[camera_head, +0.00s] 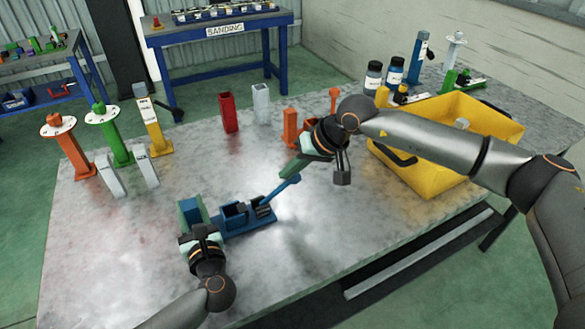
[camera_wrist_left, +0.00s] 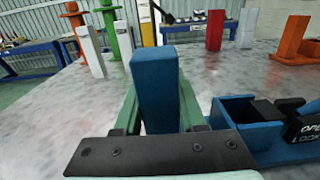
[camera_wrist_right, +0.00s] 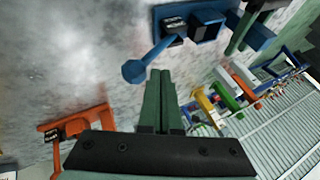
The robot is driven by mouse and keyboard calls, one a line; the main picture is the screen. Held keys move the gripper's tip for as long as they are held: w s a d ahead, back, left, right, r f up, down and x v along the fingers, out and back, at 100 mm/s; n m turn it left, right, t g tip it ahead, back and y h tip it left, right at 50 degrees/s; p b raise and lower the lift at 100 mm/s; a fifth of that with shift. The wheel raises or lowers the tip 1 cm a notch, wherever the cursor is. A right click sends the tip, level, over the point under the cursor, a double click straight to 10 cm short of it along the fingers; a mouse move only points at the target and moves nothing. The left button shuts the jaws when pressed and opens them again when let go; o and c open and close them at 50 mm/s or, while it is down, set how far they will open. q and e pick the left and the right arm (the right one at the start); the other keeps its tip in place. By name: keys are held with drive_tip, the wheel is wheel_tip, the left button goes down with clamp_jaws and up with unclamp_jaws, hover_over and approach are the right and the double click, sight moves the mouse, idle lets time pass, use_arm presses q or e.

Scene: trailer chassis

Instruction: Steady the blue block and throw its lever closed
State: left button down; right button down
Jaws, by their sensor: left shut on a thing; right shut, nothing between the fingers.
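The blue block (camera_head: 233,222) lies on the grey table. Its upright blue post (camera_wrist_left: 157,88) stands at the left end. My left gripper (camera_head: 191,215) is shut on this post, with a green finger on each side. The blue lever (camera_head: 280,191) sticks out from the block's right end, slanting up and right to a knobbed tip. Dark labels reading OPEN and LOCK show at its base in the left wrist view (camera_wrist_left: 305,130). My right gripper (camera_head: 285,173) is shut and empty near the lever's tip. In the right wrist view the lever (camera_wrist_right: 150,58) lies just beyond the closed fingers; contact is unclear.
A yellow bin (camera_head: 445,150) stands at the right under my right arm. Red (camera_head: 228,113), white (camera_head: 261,103) and orange (camera_head: 290,127) pieces stand behind. Orange, green and yellow posts (camera_head: 153,127) stand at the left. The front middle of the table is clear.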

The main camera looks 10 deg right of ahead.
drive_tip(key=a+r+v, duration=0.1)
drive_tip(key=v, duration=1.1)
drive_tip(key=shift+a+r, duration=0.2)
drive_tip(key=shift+a, duration=0.05)
drive_tip(key=shift+s, duration=0.1)
